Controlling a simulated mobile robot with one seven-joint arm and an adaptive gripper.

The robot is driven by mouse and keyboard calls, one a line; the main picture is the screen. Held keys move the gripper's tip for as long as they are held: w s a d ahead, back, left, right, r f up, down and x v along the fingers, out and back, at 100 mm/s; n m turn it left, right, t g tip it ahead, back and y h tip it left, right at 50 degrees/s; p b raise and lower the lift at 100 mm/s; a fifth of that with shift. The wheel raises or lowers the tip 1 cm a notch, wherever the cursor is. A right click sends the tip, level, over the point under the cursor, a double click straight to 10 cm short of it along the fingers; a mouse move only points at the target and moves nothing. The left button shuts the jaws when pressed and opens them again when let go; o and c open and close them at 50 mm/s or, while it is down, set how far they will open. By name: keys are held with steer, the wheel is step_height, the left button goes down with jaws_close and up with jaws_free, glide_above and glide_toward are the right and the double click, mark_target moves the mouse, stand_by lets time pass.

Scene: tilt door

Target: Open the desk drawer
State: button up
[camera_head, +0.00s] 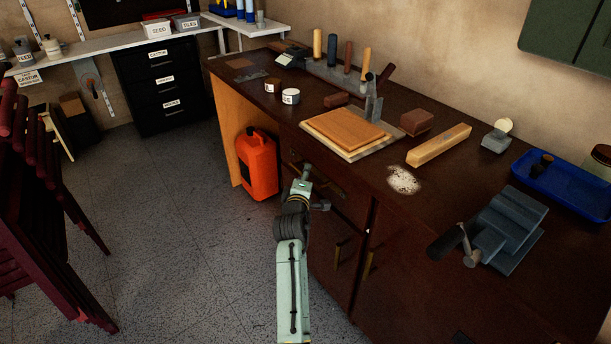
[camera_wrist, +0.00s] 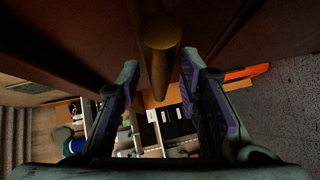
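The dark brown desk (camera_head: 395,190) runs along the wall. Its upper drawer front (camera_head: 350,203) looks flush with the desk, just beyond my gripper (camera_head: 310,185). In the wrist view, a brass handle (camera_wrist: 159,45) reaches in from the top, between the two fingers of my gripper (camera_wrist: 159,70). The fingers are spread, with a visible gap on both sides of the handle. The head view hides most of the handle behind my gripper, and I cannot tell how deep it lies between the fingers.
An orange jerrycan (camera_head: 256,163) stands on the floor in the desk's open bay, left of my gripper. Lower cabinet doors carry brass handles (camera_head: 337,252). Dark red chairs (camera_head: 45,200) stand at the left. The speckled floor (camera_head: 175,220) between is clear.

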steer(key=shift+w, duration=0.25)
steer(key=shift+c, duration=0.2)
jaws_close()
stand_by(0.6)
